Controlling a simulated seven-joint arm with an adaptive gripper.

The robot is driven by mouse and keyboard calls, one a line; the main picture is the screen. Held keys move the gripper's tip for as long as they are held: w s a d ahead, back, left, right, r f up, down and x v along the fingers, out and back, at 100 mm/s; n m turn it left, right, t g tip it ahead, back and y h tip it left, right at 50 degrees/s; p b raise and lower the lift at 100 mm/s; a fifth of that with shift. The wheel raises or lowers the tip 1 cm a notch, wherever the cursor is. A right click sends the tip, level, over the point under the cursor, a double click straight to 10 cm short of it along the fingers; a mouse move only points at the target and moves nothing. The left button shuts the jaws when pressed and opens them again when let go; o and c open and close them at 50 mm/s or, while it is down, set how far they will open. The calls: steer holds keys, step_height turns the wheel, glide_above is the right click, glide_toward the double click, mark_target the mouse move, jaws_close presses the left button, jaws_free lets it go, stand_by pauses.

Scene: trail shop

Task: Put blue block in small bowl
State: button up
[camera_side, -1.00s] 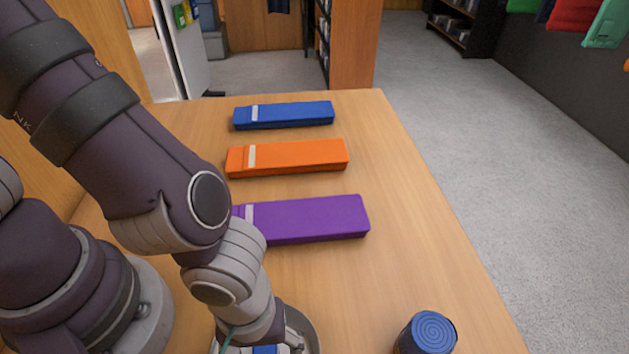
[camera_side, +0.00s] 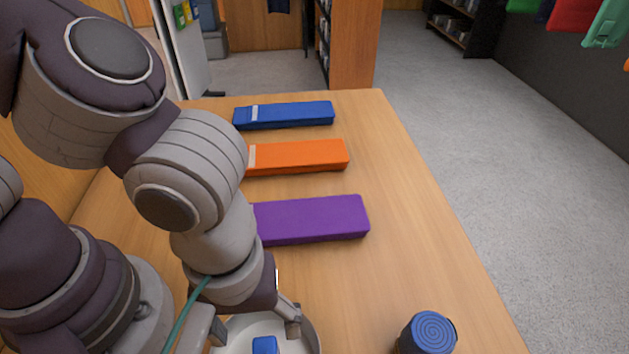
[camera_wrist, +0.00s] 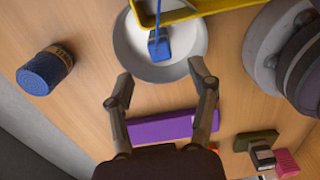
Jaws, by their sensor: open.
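The white bowl (camera_side: 312,335) stands at the near edge of the side view, cut off below; it shows more fully in the wrist view (camera_wrist: 125,42). The blue block (camera_side: 265,345) is inside it, and the wrist view shows the block (camera_wrist: 158,48) on the bowl's inner floor. A thin blue strip (camera_wrist: 159,14) runs up from the block; I cannot tell whether they are joined. My gripper (camera_wrist: 160,77) is open and empty, its fingers spread apart above the bowl's near side. In the side view my gripper (camera_side: 254,331) is partly hidden by my wrist.
A blue spiral-topped roll (camera_side: 428,332) stands right of the bowl. Purple (camera_side: 312,219), orange (camera_side: 300,157) and blue (camera_side: 290,115) long cases lie behind it. A yellow-edged thing (camera_wrist: 200,8) borders the bowl. Dark green (camera_wrist: 256,139) and pink (camera_wrist: 287,163) items lie nearby.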

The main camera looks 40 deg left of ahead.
steer(key=w+a+r+m+t, duration=0.2)
steer(key=w+a+r+m, duration=0.1)
steer(key=a, duration=0.6)
steer(key=w+a+r+m+t, duration=0.3)
steer(key=a+r+m, duration=0.3)
steer(key=a+r, duration=0.2)
steer(key=shift+a+t, duration=0.3)
steer(key=shift+a, duration=0.7)
